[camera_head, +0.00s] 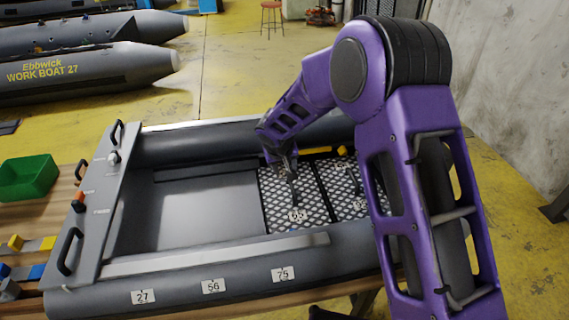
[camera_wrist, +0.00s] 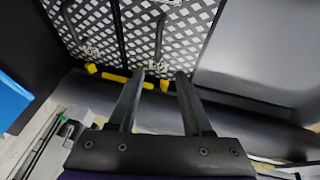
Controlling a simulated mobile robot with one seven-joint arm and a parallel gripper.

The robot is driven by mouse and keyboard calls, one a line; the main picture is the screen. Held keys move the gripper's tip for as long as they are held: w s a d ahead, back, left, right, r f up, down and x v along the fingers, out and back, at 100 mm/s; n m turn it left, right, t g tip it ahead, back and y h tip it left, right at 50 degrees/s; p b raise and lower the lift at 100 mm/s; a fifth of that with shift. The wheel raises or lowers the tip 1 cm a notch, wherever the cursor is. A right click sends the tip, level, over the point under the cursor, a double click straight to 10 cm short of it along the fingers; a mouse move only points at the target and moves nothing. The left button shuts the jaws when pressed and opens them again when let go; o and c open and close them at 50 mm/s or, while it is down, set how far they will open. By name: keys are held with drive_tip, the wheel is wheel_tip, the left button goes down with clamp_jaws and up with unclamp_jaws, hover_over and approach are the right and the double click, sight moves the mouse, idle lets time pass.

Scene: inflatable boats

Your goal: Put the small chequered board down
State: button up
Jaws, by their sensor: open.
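Two black-and-white chequered boards lie side by side in the right part of the grey inflatable boat (camera_head: 200,265). The left board (camera_head: 275,215) has a dark upright handle and a white number tag. The right board (camera_head: 341,190) is partly hidden by my arm, so I cannot compare their full sizes. My gripper (camera_head: 291,172) is over the far part of the left board. In the wrist view my gripper (camera_wrist: 158,76) is open, its fingers apart with nothing held between them. The left board (camera_wrist: 185,35) and its handle lie just beyond the fingertips; contact cannot be told.
Yellow pieces (camera_head: 316,150) lie along the boards' far edge. The boat's grey floor (camera_head: 205,210) left of the boards is bare. A grey console plate (camera_head: 95,215) with handles spans the left end. A green bin (camera_head: 28,178) stands on the wooden bench.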

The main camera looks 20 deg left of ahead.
drive_tip(key=shift+o, duration=0.5)
drive_tip(key=shift+v, duration=0.9)
drive_tip(key=g+y+b, duration=0.1)
drive_tip(key=y+b, duration=0.1)
drive_tip(key=b, duration=0.2)
approach(292, 185)
drive_tip(key=x, duration=1)
drive_tip(key=shift+a+f, duration=0.1)
drive_tip(key=shift+f, duration=0.25)
drive_tip(key=shift+c, duration=0.3)
clamp_jaws()
drive_tip(key=shift+r, duration=0.15)
